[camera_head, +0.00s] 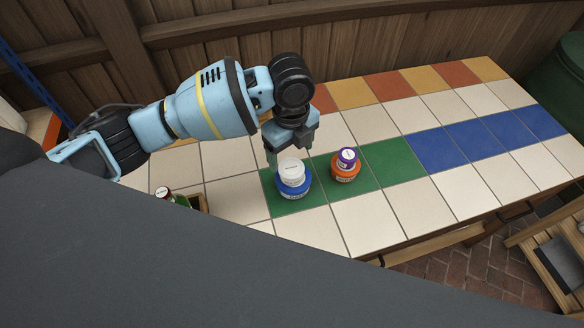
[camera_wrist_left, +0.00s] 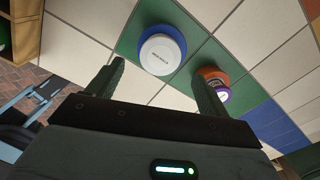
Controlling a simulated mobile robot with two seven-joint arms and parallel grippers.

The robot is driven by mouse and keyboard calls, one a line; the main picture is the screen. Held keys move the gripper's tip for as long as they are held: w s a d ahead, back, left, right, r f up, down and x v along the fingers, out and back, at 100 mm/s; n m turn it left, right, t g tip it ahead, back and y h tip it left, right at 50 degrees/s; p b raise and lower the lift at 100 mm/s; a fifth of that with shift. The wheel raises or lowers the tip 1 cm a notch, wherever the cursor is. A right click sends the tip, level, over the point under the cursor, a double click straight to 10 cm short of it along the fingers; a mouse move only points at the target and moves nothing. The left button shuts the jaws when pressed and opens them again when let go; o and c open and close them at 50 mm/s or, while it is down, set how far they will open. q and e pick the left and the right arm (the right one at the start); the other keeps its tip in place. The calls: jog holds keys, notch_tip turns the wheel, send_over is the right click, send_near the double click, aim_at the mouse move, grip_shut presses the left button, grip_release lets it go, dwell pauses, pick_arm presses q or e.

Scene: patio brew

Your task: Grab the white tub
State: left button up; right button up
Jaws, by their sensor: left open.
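The white tub (camera_head: 291,171) sits on top of a blue tub (camera_head: 294,189) on a green tile. In the left wrist view the white tub (camera_wrist_left: 159,54) shows its round top, with the blue tub's rim (camera_wrist_left: 178,32) around it. My left gripper (camera_head: 272,157) is open, just behind and above the white tub in the head view. In the left wrist view its two fingers (camera_wrist_left: 158,80) are spread apart and empty, with the white tub ahead of and between them. My right gripper is in neither view.
An orange tub (camera_head: 346,169) with a purple-and-white tub (camera_head: 347,157) on it stands just right of the stack. The tiled table (camera_head: 457,204) is clear on the right.

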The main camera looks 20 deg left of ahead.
aim_at(291, 168)
pick_arm(q)
jog(key=shift+f, duration=0.7)
jog(key=shift+w+f, duration=0.1)
jog(key=shift+f, duration=0.35)
notch_tip(291, 168, down, 5)
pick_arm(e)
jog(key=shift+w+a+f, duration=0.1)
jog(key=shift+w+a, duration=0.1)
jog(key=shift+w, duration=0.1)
pick_arm(q)
jog(key=c, duration=1)
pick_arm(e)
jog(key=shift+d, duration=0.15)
